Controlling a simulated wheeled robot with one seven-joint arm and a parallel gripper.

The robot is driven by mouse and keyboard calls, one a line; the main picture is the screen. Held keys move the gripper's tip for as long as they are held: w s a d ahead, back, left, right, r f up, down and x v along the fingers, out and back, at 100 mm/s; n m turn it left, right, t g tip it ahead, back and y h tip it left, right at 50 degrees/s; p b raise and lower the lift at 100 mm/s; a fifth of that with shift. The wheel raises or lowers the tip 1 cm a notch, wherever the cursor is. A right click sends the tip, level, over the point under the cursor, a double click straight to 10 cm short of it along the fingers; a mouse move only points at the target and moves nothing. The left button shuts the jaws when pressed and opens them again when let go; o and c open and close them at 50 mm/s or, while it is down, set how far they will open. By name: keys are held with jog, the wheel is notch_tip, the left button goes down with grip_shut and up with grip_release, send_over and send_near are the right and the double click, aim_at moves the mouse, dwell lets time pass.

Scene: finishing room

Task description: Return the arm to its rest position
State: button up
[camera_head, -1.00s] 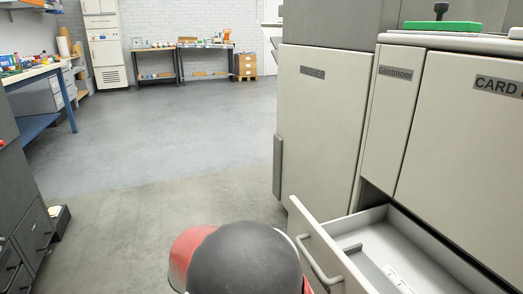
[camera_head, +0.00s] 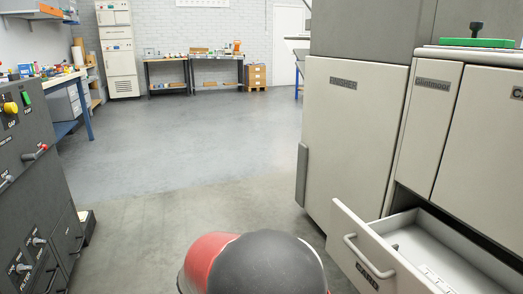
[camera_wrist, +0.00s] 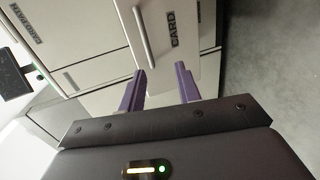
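My gripper (camera_wrist: 160,88) shows in the wrist view with two purple fingers set apart and nothing between them. It is open. Beyond the fingers is the light front of a drawer (camera_wrist: 185,40) with a bar handle and a "CARD" label; the fingers look clear of the handle. In the head view the gripper is out of sight. A rounded black and red part of my arm (camera_head: 262,264) fills the bottom middle.
The drawer (camera_head: 368,250) stands pulled out from the light cabinet (camera_head: 352,140) on the right, with small white items inside. A dark control panel (camera_head: 36,190) stands on the left. A workbench (camera_head: 66,98) is behind it. The grey floor (camera_head: 200,150) between is clear.

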jog(key=s+d+r+m+g+y+p, duration=0.2)
jog(key=s+d+r+g+y, duration=0.2)
jog(key=s+d+y, duration=0.5)
jog(key=s+r+m+t+y+p, duration=0.1)
jog(key=s+r+t+y, duration=0.4)
jog(key=s, duration=0.3)
jog(key=shift+s+d+r+m+p, duration=0.3)
jog(key=shift+d+r+m+p, duration=0.1)
jog(key=shift+r, duration=0.45)
